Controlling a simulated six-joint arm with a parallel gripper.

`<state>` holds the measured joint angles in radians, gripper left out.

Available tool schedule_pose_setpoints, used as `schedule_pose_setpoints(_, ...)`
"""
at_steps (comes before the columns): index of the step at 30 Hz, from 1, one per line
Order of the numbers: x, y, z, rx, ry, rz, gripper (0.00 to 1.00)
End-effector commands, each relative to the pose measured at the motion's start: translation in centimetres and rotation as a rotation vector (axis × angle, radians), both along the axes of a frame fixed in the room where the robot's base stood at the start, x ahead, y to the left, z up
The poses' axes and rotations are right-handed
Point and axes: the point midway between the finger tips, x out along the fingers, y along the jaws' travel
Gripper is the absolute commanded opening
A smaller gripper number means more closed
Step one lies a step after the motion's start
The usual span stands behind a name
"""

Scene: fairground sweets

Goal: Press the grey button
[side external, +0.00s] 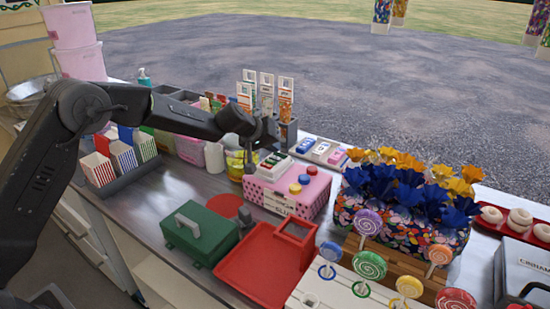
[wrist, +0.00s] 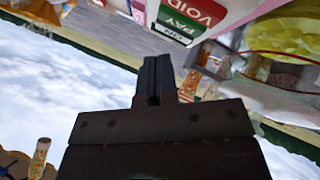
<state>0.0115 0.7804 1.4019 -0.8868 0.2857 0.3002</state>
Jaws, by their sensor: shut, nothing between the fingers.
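A pink box with white dots (side external: 293,201) stands on the counter in the side view. Its top carries a blue button (side external: 304,179), a red button (side external: 295,188) and a yellow button (side external: 312,170), plus a panel of keys (side external: 275,165). I cannot make out a clearly grey button. In the wrist view a red VOID label (wrist: 205,12) and a green PAY label (wrist: 183,24) show at the top. My gripper (wrist: 157,65) is shut and empty. In the side view my gripper (side external: 250,163) points down by the box's back left corner, contact unclear.
A yellow container (side external: 236,164) stands close left of my gripper. Behind are upright card holders (side external: 267,92). A green box with handle (side external: 200,235) and a red tray (side external: 262,265) lie in front. Flowers (side external: 405,190) and lollipops (side external: 369,265) crowd the right.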

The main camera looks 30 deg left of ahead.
Motion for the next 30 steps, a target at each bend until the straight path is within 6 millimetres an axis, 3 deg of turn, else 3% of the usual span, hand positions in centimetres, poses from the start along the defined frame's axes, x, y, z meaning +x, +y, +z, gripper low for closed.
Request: schedule_pose_setpoints(30,0.0,-0.03,-0.86,0.0,0.0,0.0,0.0)
